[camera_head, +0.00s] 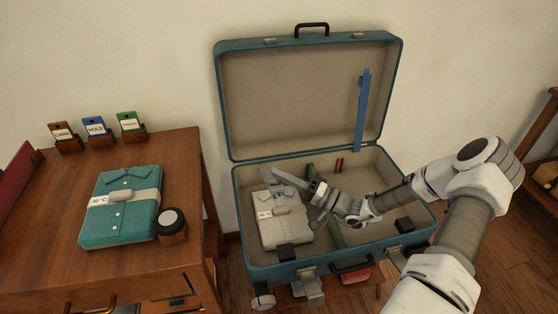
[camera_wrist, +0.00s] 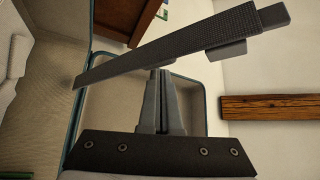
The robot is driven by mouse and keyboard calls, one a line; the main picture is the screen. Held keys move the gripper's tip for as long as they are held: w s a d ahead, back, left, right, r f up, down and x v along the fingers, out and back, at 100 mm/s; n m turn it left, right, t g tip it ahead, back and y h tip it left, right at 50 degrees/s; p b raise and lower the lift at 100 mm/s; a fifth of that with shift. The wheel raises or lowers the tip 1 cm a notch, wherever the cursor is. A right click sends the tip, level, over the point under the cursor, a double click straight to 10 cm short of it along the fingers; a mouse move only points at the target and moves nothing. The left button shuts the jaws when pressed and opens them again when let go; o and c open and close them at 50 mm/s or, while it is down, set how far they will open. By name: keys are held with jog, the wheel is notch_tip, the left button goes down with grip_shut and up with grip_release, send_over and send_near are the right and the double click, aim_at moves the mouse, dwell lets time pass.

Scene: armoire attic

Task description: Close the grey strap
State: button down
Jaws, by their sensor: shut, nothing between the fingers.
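The grey strap (camera_head: 288,177) sticks out raised and tilted over the left half of the open teal suitcase (camera_head: 250,240). In the wrist view the strap (camera_wrist: 180,45) is a long dark woven bar with a lighter grey end, crossing slantwise just beyond my fingertips. My gripper (camera_head: 308,182) is inside the suitcase, beside the strap's right part. Its fingers (camera_wrist: 160,72) are shut with nothing between them. They are close to the strap; whether they touch it I cannot tell.
A blue strap (camera_head: 361,110) stands upright against the suitcase lid (camera_head: 290,95). A green divider (camera_head: 338,238) splits the case. A wooden table (camera_head: 120,265) on the left holds a teal folded shirt (camera_head: 105,215), a round dark-rimmed object (camera_head: 172,222) and three tag holders.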

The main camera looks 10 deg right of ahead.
jog(key=shift+s+f, duration=0.35)
jog(key=shift+f, duration=0.25)
jog(key=shift+s+f, duration=0.3)
jog(key=shift+f, duration=0.3)
